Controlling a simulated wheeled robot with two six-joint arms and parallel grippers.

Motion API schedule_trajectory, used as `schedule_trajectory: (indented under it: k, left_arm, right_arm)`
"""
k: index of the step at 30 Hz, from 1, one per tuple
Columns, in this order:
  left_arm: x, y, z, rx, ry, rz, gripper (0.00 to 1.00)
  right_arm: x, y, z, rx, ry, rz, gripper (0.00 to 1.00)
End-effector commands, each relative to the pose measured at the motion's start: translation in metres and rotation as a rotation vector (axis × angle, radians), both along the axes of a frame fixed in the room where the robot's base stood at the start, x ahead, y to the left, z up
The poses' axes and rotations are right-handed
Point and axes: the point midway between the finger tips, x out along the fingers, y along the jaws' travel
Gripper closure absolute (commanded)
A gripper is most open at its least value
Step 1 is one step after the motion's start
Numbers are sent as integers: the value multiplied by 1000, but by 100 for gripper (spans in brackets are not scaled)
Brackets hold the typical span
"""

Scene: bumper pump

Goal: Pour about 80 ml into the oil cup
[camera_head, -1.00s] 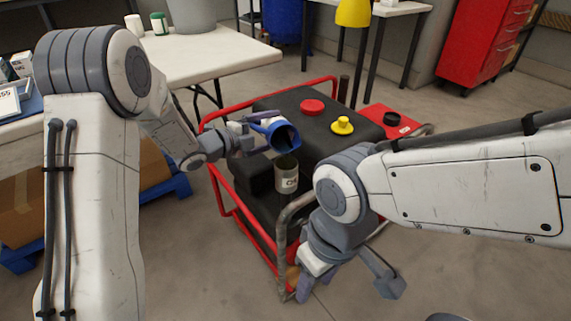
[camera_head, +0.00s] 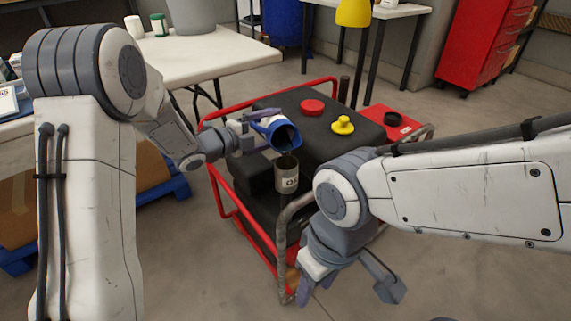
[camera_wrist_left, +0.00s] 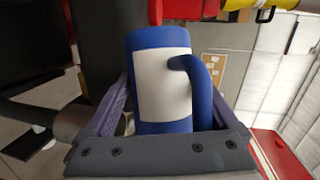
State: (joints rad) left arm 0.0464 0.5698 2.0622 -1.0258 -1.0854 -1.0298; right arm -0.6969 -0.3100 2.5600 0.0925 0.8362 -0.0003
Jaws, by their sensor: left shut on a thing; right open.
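A blue jug (camera_head: 280,133) with a dark open mouth is tilted toward the lower right, above the oil cup. My left gripper (camera_head: 262,122) is shut on the jug; the left wrist view shows the jug (camera_wrist_left: 168,75) with its white label and handle between the fingers. The metal oil cup (camera_head: 287,178) with a dark-lettered label stands upright on the red-framed machine, just below the jug's mouth. No stream of liquid can be made out. My right gripper (camera_head: 345,290) is open and empty, low in front of the machine.
The black pump body (camera_head: 330,122) carries a red cap (camera_head: 312,107) and a yellow knob (camera_head: 343,125). A red tube frame (camera_head: 225,190) runs around it. A white table (camera_head: 215,58) stands behind at the left, and a red cabinet (camera_head: 488,40) at the back right.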

Motion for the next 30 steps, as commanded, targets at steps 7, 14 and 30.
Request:
schedule_trajectory:
  k: [7,14,30]
  left_arm:
    - [0,0,0,5,-19,0,80]
    - [1,0,-1,11,-32,0,80]
    - [7,3,-9,-82,217,2,80]
  right_arm:
    - [0,0,-6,0,0,0,50]
    - [0,0,-12,0,0,0,50]
    - [0,0,58,1,-1,0,50]
